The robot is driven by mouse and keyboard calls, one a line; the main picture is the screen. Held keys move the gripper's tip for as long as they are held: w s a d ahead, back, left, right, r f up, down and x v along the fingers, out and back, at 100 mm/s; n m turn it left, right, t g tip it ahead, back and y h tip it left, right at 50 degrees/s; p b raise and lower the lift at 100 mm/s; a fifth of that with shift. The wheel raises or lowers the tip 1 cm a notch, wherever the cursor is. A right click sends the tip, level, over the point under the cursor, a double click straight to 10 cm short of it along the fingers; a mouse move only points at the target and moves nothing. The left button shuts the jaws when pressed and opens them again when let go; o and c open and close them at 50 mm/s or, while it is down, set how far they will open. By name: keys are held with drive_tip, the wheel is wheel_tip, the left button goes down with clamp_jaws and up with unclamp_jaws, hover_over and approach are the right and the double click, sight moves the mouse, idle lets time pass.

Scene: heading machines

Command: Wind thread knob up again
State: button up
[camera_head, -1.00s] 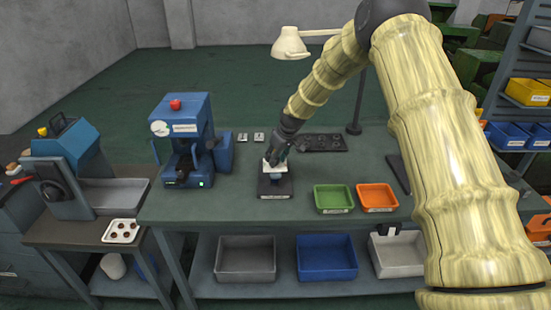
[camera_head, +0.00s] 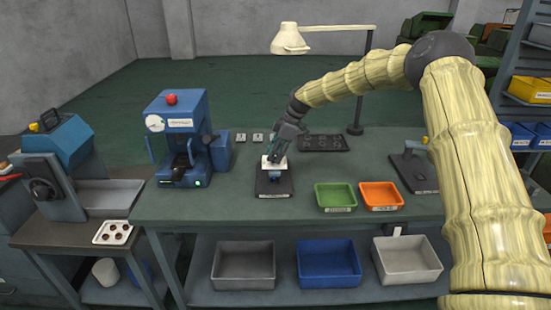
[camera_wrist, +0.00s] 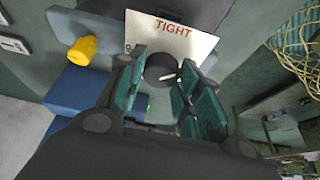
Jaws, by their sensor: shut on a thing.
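The thread fixture stands on the bench, with a dark base (camera_head: 274,188) and a white plate (camera_head: 266,164) on top. In the wrist view the white plate (camera_wrist: 195,37) reads "TIGHT". A round black knob (camera_wrist: 160,66) with a white mark sits at the plate's edge. My gripper (camera_head: 277,155) is at the fixture, coming down from the upper right. In the wrist view the teal fingers of my gripper (camera_wrist: 163,82) are on both sides of the knob, shut on it. The knob is hidden by my gripper in the head view.
A blue press (camera_head: 180,130) stands left of the fixture. Green (camera_head: 336,208) and orange (camera_head: 381,207) trays lie to its right, and a dark tray (camera_head: 324,149) behind. A lamp (camera_head: 290,40) rises behind. A yellow knob (camera_wrist: 82,50) shows left in the wrist view.

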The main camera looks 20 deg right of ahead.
drive_tip(key=n+g, duration=0.1)
drive_tip(key=n, duration=0.1)
drive_tip(key=n+b, duration=0.1)
drive_tip(key=n, duration=0.1)
drive_tip(key=shift+w+n+g, duration=0.2)
drive_tip(key=shift+n+g, duration=0.1)
drive_tip(key=shift+g, duration=0.1)
drive_tip(key=shift+n+g+b, duration=0.55)
drive_tip(key=shift+n+g, duration=0.05)
drive_tip(key=shift+n, duration=1)
drive_tip(key=shift+r, duration=0.1)
drive_tip(key=o, duration=1)
drive_tip(key=v, duration=1.1)
drive_tip(key=shift+w+r, duration=0.25)
drive_tip(key=shift+r, duration=0.15)
